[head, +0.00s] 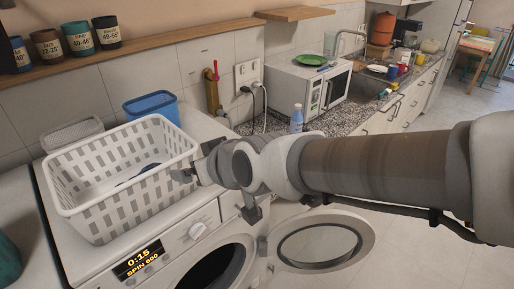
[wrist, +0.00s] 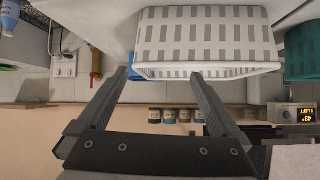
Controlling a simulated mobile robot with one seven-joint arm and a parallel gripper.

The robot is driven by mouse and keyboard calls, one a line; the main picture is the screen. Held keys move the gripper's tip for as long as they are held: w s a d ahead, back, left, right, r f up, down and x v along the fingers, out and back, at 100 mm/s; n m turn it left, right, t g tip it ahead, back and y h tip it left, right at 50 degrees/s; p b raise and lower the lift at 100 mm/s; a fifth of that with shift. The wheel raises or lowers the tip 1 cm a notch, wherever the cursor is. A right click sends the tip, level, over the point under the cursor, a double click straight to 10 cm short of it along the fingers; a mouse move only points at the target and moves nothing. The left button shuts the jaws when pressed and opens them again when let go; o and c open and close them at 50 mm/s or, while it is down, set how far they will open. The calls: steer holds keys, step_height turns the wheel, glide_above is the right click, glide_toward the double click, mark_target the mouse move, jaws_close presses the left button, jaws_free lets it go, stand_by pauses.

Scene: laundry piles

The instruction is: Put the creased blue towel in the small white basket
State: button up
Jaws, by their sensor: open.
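A white slotted basket (head: 175,150) stands on the washing machine in the head view. A small dark blue piece of cloth (head: 137,174) lies inside it, mostly hidden by the wall; I cannot tell whether it is creased. A smaller pale mesh basket (head: 72,133) stands behind it at the left. My gripper (head: 190,165) is at the white basket's right rim; I cannot tell if it touches. In the wrist view my gripper (wrist: 158,75) is open, with nothing between its fingers, and the slotted basket wall (wrist: 207,40) lies just beyond the fingertips.
A blue tub (head: 152,106) stands behind the white basket. The washing machine's round door (head: 320,243) hangs open at the front. A red-handled tap pipe (head: 212,90) and plugged cables are on the wall. A blue-white bottle (head: 296,118) stands on the counter beside the microwave (head: 308,85).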

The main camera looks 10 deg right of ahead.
steer(key=s+d+m+g+h, duration=0.4)
steer(key=s+d+h, duration=0.1)
steer(key=s+d, duration=0.8)
steer(key=shift+d+f, duration=0.15)
steer(key=shift+d, duration=0.6)
step_height(320, 180, down, 5)
steer(key=b, duration=0.4)
steer(key=shift+b, duration=0.35)
